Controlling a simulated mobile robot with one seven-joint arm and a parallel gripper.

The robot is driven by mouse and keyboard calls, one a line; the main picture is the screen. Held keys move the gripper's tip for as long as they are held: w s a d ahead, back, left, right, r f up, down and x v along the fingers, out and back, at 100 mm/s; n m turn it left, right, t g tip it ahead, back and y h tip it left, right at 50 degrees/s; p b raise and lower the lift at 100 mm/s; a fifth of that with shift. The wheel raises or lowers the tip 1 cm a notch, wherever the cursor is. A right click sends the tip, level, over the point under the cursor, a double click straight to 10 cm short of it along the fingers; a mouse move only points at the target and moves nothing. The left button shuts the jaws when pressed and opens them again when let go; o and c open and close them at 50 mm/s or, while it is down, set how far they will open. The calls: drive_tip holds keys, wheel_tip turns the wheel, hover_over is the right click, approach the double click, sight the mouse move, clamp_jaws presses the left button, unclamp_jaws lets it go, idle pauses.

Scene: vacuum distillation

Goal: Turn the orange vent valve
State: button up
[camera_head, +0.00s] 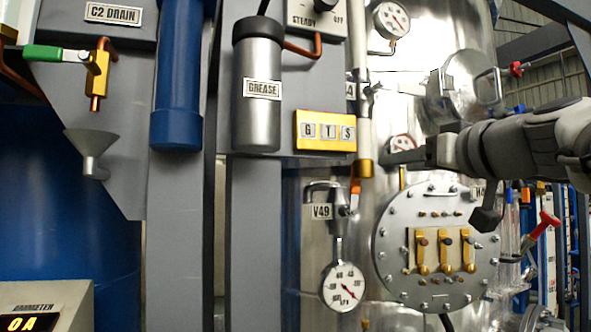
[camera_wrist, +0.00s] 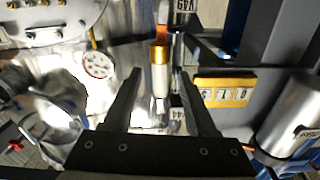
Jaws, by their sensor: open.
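The orange vent valve handle (camera_head: 356,187) is small and sits beside the V49 label (camera_head: 321,211), above a round kPa gauge (camera_head: 343,286). In the wrist view, which is turned upside down, an orange part (camera_wrist: 163,36) shows past the gold end of a white pipe, near the V49 label (camera_wrist: 183,5). My gripper (camera_head: 384,161) is in front of the steel vessel, above and right of the handle. In the wrist view my gripper (camera_wrist: 160,78) is open, with the white pipe (camera_wrist: 160,75) showing between its fingers. Nothing is held; whether the fingers touch the pipe is unclear.
A bolted round flange (camera_head: 395,240) lies below my gripper. A yellow G T S panel (camera_head: 326,131) and a grease cylinder (camera_head: 257,95) are to the left. Red-handled valves (camera_head: 545,219) stand at the right. The vessel surface is close behind the pipe.

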sight(358, 171)
drive_tip(key=p+x, duration=0.4)
drive_tip(key=x, duration=1.1)
clamp_jaws()
idle(0.9)
